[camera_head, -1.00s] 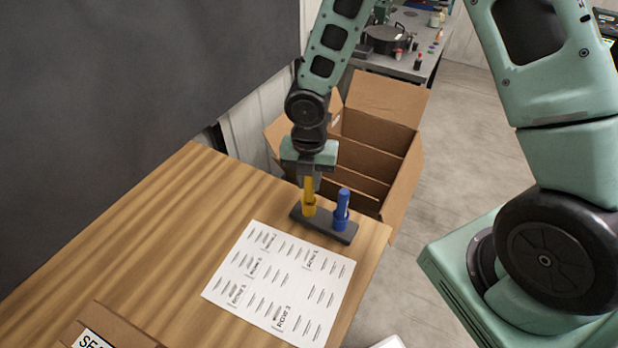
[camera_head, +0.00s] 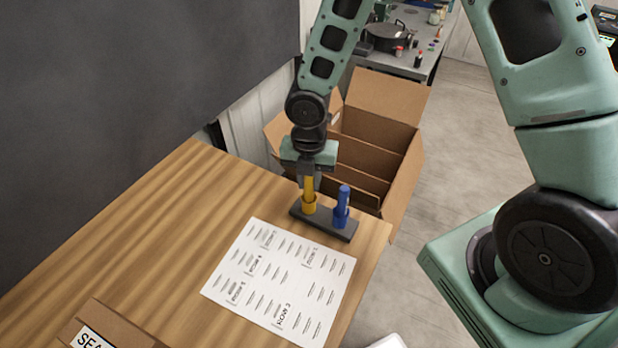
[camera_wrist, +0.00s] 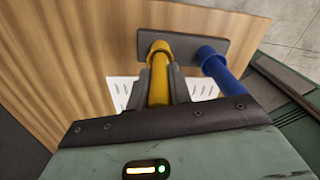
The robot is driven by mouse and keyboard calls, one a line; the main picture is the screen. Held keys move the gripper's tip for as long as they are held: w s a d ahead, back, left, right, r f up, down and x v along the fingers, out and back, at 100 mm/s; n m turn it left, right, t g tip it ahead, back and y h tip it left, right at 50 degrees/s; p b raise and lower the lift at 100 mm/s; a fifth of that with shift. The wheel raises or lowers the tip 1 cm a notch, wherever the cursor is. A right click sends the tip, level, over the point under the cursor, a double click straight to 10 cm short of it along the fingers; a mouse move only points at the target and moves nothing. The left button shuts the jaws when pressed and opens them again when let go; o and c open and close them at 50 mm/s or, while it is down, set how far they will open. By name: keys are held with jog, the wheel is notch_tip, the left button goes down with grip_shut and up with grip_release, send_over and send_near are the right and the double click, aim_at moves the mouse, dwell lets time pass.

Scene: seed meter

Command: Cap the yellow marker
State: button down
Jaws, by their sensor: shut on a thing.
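The yellow marker (camera_head: 309,190) stands upright at the left end of a dark grey holder (camera_head: 325,225) on the wooden table. Its lower end meets a wider yellow cap (camera_head: 309,207) seated in the holder. My gripper (camera_head: 308,183) points down from above and is shut on the marker's body. In the wrist view the marker (camera_wrist: 159,92) lies between both fingers, with the wider yellow cap (camera_wrist: 159,50) at its far end. I cannot tell whether the marker is fully pressed into the cap.
A blue marker (camera_head: 342,205) stands in the holder just right of the yellow one. A printed white sheet (camera_head: 278,282) lies in front of the holder. An open cardboard box (camera_head: 375,130) stands beyond the table edge. A labelled brown box (camera_head: 115,325) is at the near left.

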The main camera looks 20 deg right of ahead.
jog(key=shift+f+b, duration=0.55)
jog(key=shift+f, duration=0.15)
dwell(0.6)
jog(key=c, duration=1.2)
grip_release()
notch_tip(320, 180, up, 18)
jog(key=f+p, duration=0.1)
jog(key=p, duration=0.1)
jog(key=s+a+m+b, duration=0.1)
jog(key=s+a+m, duration=0.1)
jog(key=s+m, duration=0.4)
jog(key=s+a+m+b, duration=0.2)
jog(key=s+m, duration=0.5)
jog(key=m, duration=0.1)
jog(key=s+a+m+b, duration=0.2)
jog(key=s+m, duration=0.5)
jog(key=shift+a+f+y, duration=0.2)
jog(key=shift+f+y, duration=0.1)
jog(key=shift+f, duration=0.1)
